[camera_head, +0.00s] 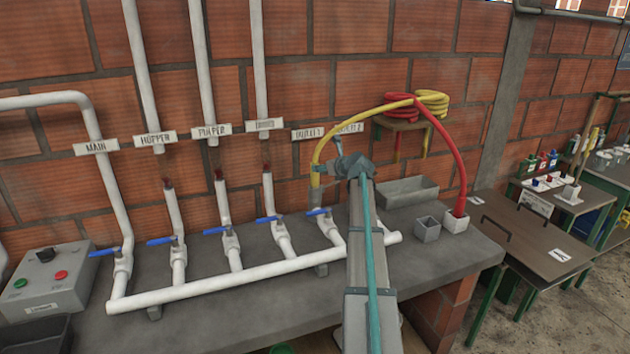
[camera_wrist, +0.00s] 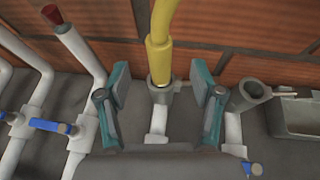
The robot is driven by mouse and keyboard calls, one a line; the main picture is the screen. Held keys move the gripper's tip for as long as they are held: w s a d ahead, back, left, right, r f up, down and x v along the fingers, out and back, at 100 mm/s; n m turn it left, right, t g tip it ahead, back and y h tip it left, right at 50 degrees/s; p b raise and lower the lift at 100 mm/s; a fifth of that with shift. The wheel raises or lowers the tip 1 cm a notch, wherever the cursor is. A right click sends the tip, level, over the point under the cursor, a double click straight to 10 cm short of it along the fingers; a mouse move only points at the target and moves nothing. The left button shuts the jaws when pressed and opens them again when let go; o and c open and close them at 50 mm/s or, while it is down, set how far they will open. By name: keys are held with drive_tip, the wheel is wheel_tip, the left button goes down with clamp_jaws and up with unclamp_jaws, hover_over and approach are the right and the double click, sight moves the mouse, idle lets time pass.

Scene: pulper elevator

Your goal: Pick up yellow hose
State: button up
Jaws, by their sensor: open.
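The yellow hose (camera_head: 325,140) arcs from a coil on a small wall shelf down toward the pipes in the head view. My gripper (camera_wrist: 161,84) is open, with one teal finger on each side of the hose's lower end. Gaps show between the hose and both fingers.
A red hose (camera_head: 450,150) runs to a white block (camera_head: 455,221). A grey cup-shaped holder (camera_wrist: 250,96) stands just right of my right finger. White pipes with blue valve handles (camera_head: 216,230) line the bench at left. A grey tray (camera_head: 405,192) sits behind.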

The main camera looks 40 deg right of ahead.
drive_tip(key=p, duration=0.2)
hover_over(315, 180)
drive_tip(key=w+d, duration=0.1)
wheel_tip(315, 180, down, 3)
drive_tip(key=shift+w+r, duration=0.1)
drive_tip(key=shift+w, duration=0.05)
drive_tip(key=shift+w+f, duration=0.2)
drive_tip(key=shift+w, duration=0.05)
clamp_jaws()
